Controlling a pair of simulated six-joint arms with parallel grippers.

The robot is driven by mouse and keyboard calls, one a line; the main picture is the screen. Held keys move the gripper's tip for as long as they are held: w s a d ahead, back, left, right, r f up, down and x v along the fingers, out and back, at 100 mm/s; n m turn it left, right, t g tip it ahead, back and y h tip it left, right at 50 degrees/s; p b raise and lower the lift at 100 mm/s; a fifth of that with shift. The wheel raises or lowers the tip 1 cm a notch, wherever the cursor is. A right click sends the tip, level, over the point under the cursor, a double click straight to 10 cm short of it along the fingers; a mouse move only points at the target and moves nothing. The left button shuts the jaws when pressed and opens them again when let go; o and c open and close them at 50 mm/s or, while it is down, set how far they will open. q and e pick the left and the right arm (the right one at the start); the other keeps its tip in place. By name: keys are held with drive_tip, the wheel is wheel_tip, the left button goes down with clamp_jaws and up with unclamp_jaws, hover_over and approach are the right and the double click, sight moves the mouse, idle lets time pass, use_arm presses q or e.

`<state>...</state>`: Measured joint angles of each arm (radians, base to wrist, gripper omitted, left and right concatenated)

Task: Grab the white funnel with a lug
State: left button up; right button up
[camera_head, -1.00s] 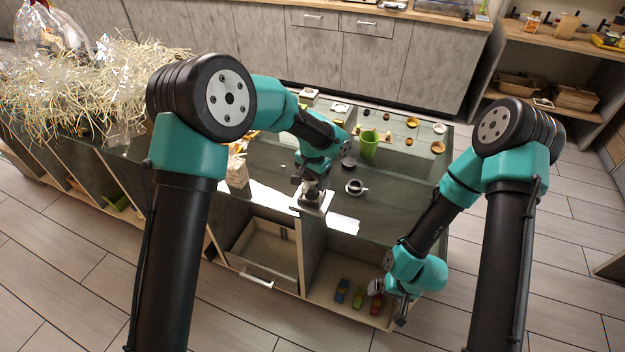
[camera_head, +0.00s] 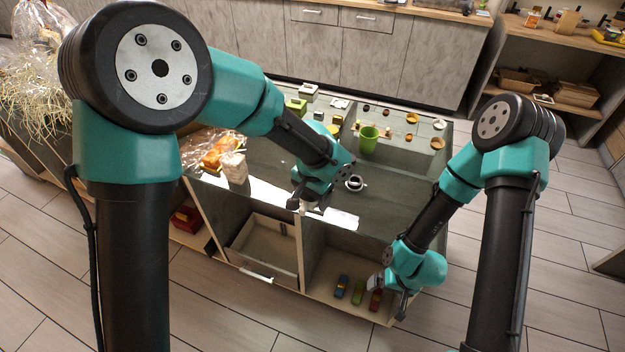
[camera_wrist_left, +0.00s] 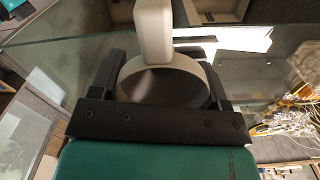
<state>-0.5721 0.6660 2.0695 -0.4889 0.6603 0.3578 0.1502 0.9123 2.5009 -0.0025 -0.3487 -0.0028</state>
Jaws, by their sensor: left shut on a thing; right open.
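My left gripper (camera_head: 315,207) is low over the front edge of the dark counter. In the left wrist view, its two dark fingers (camera_wrist_left: 170,92) are shut on the white funnel (camera_wrist_left: 165,84). The funnel's round rim lies between the fingers, and a broad white lug (camera_wrist_left: 153,32) extends up from it, away from the palm. In the head view, the gripper mostly hides the funnel. My right gripper (camera_head: 392,288) is open and empty, in front of the lower right compartment.
A white cup with dark contents (camera_head: 355,183) stands just right of my left gripper. A green cup (camera_head: 368,140) stands farther back. A pale bag (camera_head: 234,168) is to the left. Several toy cars (camera_head: 358,293) sit in the lower compartment beside an open drawer (camera_head: 262,250).

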sight(312, 201)
use_arm(q)
drive_tip(key=shift+s+r, duration=0.15)
drive_tip(key=shift+s, duration=1.65)
